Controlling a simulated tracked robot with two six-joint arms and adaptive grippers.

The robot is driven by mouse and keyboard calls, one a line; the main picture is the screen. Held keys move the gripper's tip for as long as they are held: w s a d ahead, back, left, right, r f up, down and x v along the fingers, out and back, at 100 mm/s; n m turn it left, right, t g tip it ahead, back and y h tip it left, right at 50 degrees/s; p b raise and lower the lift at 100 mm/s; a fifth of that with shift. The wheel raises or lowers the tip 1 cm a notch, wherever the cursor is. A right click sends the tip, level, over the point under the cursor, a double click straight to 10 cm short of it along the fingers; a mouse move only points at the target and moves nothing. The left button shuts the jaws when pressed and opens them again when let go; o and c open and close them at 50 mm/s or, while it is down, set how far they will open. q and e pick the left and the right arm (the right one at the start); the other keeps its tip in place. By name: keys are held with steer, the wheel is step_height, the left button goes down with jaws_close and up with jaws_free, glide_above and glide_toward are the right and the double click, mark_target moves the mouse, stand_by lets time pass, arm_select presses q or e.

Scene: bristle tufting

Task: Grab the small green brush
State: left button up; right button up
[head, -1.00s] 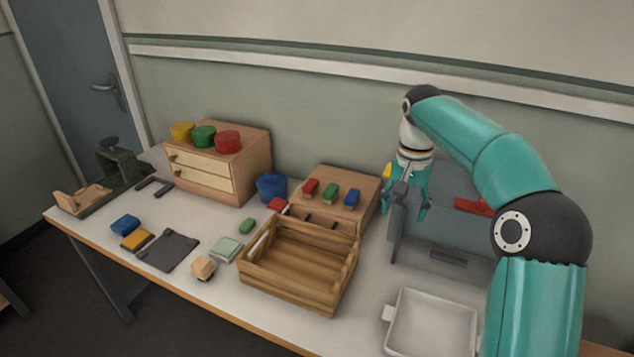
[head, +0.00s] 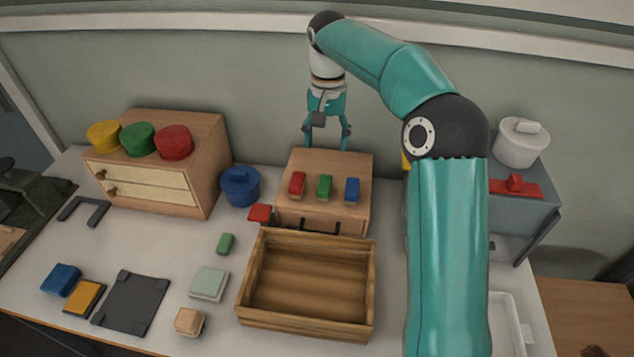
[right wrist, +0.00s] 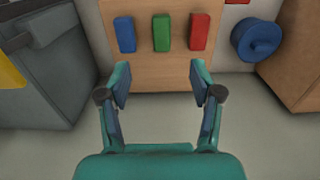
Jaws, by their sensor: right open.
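A small green brush (head: 324,187) lies on top of a wooden block (head: 298,214), between a red one (head: 297,185) and a blue one (head: 352,190). It also shows in the right wrist view (right wrist: 162,33), ahead of my fingers. Another small green piece (head: 226,243) lies on the table left of the crate. My right gripper (head: 327,136) is open and empty, above the back edge of the block and pointing down. In the right wrist view its fingers (right wrist: 160,84) are apart with nothing between them. My left gripper is not in view.
An empty wooden crate (head: 307,324) stands in front of the block. A blue pot (head: 240,187) and a drawer cabinet (head: 207,166) stand to the left. A grey box (right wrist: 35,92) stands close beside the block. The wall is close behind my right gripper.

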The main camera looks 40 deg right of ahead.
glide_toward(324, 187)
steer(key=f, duration=0.5)
steer(key=shift+s+d, duration=0.15)
steer(key=shift+s, duration=0.1)
steer(key=shift+w+f+p, duration=0.2)
steer(key=shift+f+p, duration=0.5)
steer(key=shift+f, duration=2.1)
steer(key=c, duration=1.2)
